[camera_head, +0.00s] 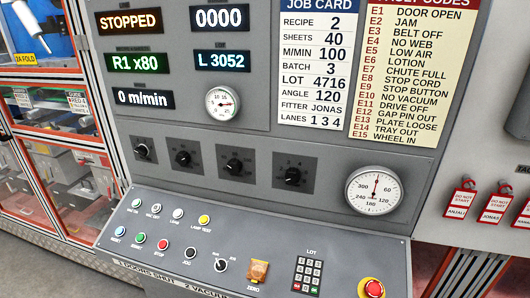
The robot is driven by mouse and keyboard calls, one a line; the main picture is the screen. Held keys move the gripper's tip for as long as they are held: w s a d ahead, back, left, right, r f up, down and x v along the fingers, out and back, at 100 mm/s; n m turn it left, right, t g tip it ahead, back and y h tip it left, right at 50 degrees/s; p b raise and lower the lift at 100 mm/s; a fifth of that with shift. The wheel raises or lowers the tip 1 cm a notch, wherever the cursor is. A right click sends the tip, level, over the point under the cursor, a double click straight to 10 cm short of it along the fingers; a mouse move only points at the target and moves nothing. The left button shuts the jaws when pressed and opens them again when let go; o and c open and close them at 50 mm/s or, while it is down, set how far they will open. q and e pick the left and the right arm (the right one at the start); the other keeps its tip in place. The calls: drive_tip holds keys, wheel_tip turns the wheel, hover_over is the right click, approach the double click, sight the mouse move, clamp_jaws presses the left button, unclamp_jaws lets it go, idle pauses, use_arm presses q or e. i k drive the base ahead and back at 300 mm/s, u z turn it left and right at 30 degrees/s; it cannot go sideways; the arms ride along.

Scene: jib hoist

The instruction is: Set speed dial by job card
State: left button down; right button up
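The job card (316,70) is at the upper middle of the grey panel and reads RECIPE 2, SHEETS 40, M/MIN 100, BATCH 3. A row of black rotary dials runs below it: a far left dial (143,151), a second (184,158), a third (234,166) and a right dial (292,175). Their markings are too small to read, so I cannot tell which one is the speed dial. The speed display (145,98) reads 0 m/min and the status display (129,21) reads STOPPED. Neither of my grippers is in view.
A sloped console (215,240) below holds buttons, a keypad (307,274) and a red stop button (372,288). A large round gauge (373,191) sits right of the dials. Red tags (494,207) hang at the right. The space before the dials is clear.

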sight(234, 167)
drive_tip(key=k, duration=0.5)
drive_tip(key=z, duration=1.2)
drive_tip(key=i, duration=1.05)
drive_tip(key=u, duration=1.45)
drive_tip(key=i, duration=0.25)
drive_tip(key=z, duration=0.15)
